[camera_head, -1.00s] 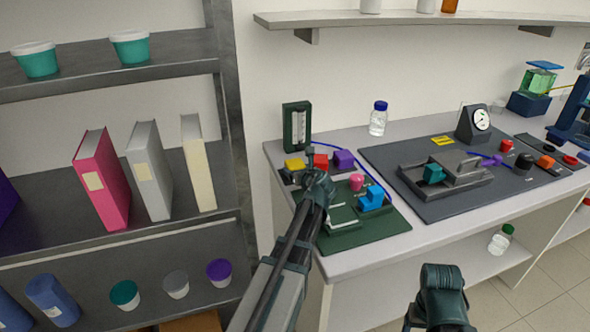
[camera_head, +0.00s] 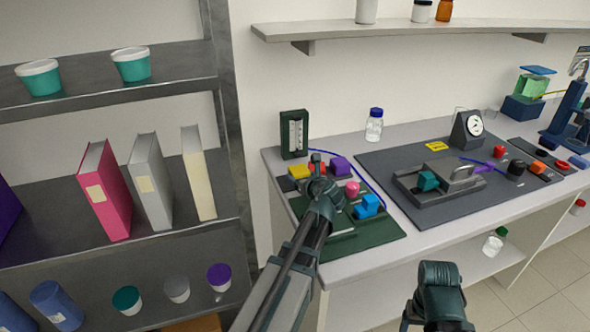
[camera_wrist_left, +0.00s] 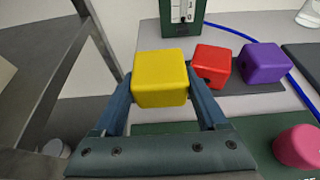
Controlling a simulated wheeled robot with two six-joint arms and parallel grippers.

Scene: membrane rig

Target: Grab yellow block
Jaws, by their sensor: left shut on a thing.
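The yellow block (camera_wrist_left: 160,78) sits between the two fingers of my left gripper (camera_wrist_left: 163,92) in the left wrist view, with a finger against each side. The gripper is shut on it. In the head view the yellow block (camera_head: 299,172) shows at the left end of the row of blocks, partly hidden by my left gripper (camera_head: 310,170). I cannot tell whether the block is clear of the surface below. Part of my right arm shows at the bottom of the head view; its fingers do not show.
A red block (camera_wrist_left: 211,66) and a purple block (camera_wrist_left: 264,62) stand to the right of the yellow one. A dark gauge (camera_head: 294,134) stands behind. A pink knob (camera_head: 352,188) and blue block (camera_head: 368,206) are on the green board (camera_head: 372,236). A metal shelf (camera_head: 120,250) is at left.

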